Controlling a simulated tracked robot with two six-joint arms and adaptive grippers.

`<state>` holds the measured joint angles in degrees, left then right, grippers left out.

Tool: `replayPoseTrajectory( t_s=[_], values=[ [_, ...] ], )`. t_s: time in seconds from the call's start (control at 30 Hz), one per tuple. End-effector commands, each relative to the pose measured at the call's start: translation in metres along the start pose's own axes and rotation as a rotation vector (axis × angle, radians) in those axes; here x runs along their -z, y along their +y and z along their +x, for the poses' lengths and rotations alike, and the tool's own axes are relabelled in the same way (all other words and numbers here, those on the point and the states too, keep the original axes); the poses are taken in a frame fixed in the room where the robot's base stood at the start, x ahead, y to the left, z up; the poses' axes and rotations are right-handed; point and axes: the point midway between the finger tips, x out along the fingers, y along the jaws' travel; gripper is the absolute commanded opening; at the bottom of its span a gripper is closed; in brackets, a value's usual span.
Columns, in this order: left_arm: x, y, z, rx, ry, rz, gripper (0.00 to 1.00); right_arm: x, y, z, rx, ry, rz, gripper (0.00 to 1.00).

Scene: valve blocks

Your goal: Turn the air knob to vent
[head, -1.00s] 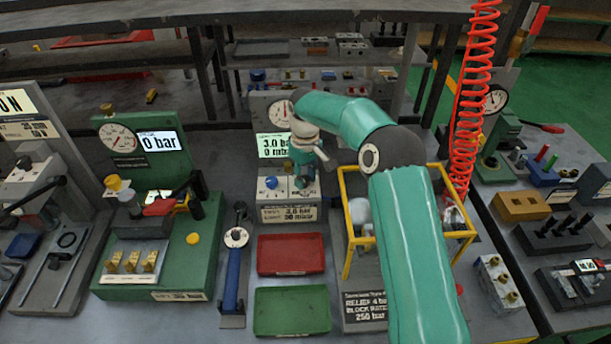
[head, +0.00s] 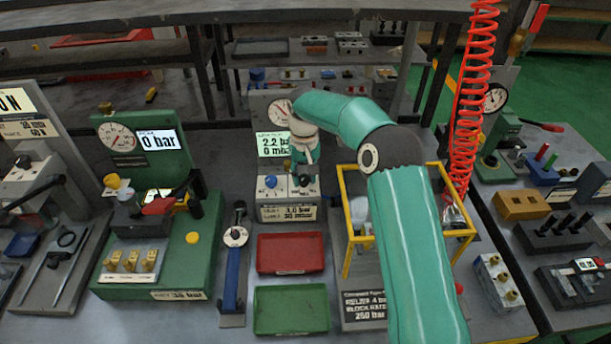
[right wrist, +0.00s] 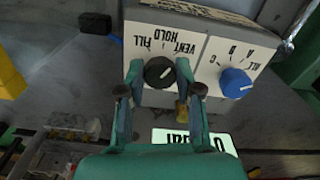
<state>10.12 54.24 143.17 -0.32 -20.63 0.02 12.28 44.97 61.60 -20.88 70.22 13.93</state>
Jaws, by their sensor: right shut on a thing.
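The air knob (right wrist: 158,72) is black with a pale pointer line, on a light panel (right wrist: 212,60) that appears upside down in the right wrist view. FILL, HOLD and VENT are printed around it. Its pointer slants up and right, toward the HOLD and VENT side; the exact mark is unclear. My right gripper (right wrist: 157,75) is shut on the knob, one finger on each side. In the head view my right gripper (head: 304,168) reaches down over the panel's right half and partly hides the knob. The display (head: 272,144) reads 2.2 bar. My left gripper is not in view.
A blue knob (right wrist: 235,83) sits beside the air knob on the same panel. A red tray (head: 290,253) and a green tray (head: 290,310) lie in front. A yellow frame (head: 346,230) stands close on the right, near my arm. A green test stand (head: 170,250) is left.

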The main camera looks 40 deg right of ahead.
Motion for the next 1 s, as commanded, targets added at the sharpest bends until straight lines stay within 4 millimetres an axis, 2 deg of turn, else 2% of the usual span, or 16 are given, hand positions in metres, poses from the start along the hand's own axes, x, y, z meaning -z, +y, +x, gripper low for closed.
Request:
replayPoseTrajectory(
  t_s=[0.4, 1.0],
  values=[
    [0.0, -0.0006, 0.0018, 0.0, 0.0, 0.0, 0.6, -0.0006, -0.0002, -0.0001, -0.001, -0.002, 0.271, 0.0],
    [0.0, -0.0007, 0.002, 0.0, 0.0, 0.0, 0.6, -0.0008, 0.0, 0.0, -0.001, -0.003, 0.337, 0.0]
  ],
)
